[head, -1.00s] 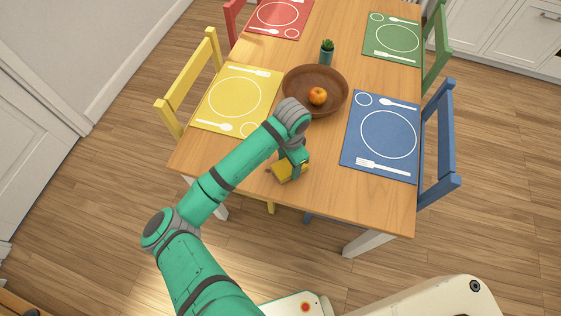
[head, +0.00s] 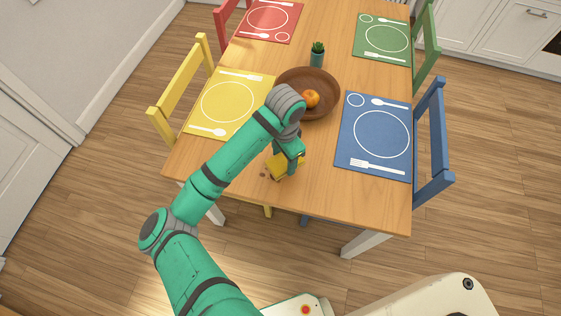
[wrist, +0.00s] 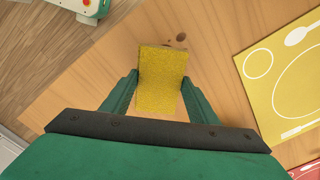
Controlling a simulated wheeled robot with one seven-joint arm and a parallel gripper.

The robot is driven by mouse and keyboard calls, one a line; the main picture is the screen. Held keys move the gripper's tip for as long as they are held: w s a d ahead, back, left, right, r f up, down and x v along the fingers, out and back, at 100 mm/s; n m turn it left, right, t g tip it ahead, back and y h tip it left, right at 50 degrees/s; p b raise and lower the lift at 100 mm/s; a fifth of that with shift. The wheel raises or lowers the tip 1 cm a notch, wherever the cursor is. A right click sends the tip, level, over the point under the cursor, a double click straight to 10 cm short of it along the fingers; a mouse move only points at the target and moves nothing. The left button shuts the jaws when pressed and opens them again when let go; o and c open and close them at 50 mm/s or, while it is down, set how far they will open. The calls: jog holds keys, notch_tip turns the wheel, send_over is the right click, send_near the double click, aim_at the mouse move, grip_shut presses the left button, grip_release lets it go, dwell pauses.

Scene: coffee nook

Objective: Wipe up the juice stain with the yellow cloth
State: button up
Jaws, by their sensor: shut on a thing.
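The yellow cloth (head: 283,168) is a small folded block near the front edge of the wooden table. My gripper (head: 289,158) is shut on it from above. In the wrist view the cloth (wrist: 160,95) sits between the two fingers of my gripper (wrist: 160,80), touching both. Small dark reddish-brown spots of the stain (head: 263,175) show on the bare wood just left of the cloth. In the wrist view the stain (wrist: 181,37) lies just beyond the cloth's far end. I cannot tell whether more of it is under the cloth.
A brown bowl (head: 331,87) with an orange fruit (head: 311,99) stands behind my gripper, with a potted cactus (head: 318,55) beyond. A yellow placemat (head: 208,122) lies left, a blue one (head: 349,145) right. Bare wood lies between the cloth and the blue placemat.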

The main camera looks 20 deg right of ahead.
jog(key=shift+r, duration=0.2)
jog(key=shift+r, duration=1.45)
jog(key=shift+s, duration=0.1)
